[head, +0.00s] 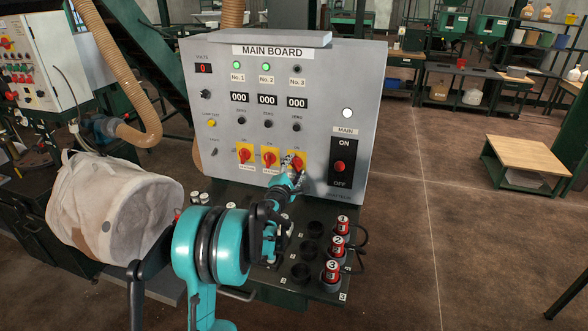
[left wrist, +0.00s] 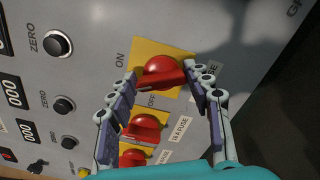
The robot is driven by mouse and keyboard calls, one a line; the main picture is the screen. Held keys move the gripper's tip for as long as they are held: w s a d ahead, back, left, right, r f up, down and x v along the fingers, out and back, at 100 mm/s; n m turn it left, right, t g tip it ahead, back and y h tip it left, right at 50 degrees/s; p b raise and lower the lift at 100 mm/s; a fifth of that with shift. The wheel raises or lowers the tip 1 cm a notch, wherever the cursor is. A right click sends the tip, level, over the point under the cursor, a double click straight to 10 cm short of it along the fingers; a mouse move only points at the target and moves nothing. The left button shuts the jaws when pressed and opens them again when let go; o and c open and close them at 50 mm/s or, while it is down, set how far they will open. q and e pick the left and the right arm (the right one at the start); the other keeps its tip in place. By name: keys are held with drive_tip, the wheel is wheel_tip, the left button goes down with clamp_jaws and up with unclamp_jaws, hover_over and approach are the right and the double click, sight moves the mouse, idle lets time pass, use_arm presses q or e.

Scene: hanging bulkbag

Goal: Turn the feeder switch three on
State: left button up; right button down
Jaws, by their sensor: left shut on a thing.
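The grey main board (head: 225,120) stands ahead with three red rotary switches on yellow plates in a row. Switch three (head: 297,160) is the rightmost, largely covered by my left gripper (head: 290,168). In the left wrist view, its red knob (left wrist: 161,71) sits between the two fingers of my left gripper (left wrist: 163,88), which is shut on it. ON and OFF are printed beside its plate. Switch two (left wrist: 145,128) and switch one (left wrist: 133,158) lie below it in that view. The No. 1 (head: 236,65) and No. 2 (head: 266,66) lamps are green; the No. 3 lamp (head: 297,69) is not green.
The main ON/OFF switch (head: 340,166) is close to the right of switch three. Numbered red plugs (head: 338,245) and dark sockets (head: 300,272) are on the ledge below. A white bulk bag (head: 115,215) is at the left.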

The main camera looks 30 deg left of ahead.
use_arm(q)
drive_tip(key=m, duration=0.5)
drive_tip(key=shift+f+m, duration=0.1)
drive_tip(key=shift+m, duration=0.3)
drive_tip(key=shift+d+b, duration=0.1)
drive_tip(key=shift+b, duration=0.2)
drive_tip(key=o, duration=1.2)
drive_tip(key=shift+c, duration=0.2)
drive_tip(key=v, duration=1.2)
